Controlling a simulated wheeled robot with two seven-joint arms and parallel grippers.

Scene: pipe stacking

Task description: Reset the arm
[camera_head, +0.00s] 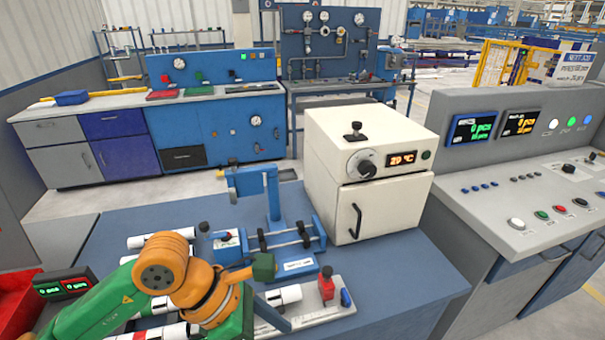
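My orange and green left arm reaches in from the lower left, over the front of the blue table (405,275). Its end, with the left gripper (268,298), is beside a short white pipe (284,295) on a light plate with a red and a blue clamp. The finger gap is not clear, so I cannot tell if the gripper is open or touches the pipe. More white pipes (150,241) lie behind and under the arm, partly hidden by it. My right gripper is not in view.
A blue fixture (265,238) with an upright post stands behind the gripper. A cream oven (365,170) reading 29 °C stands at the table's back right. A small counter display (64,285) is at left. A grey control console (525,190) is at right. The table's right front is clear.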

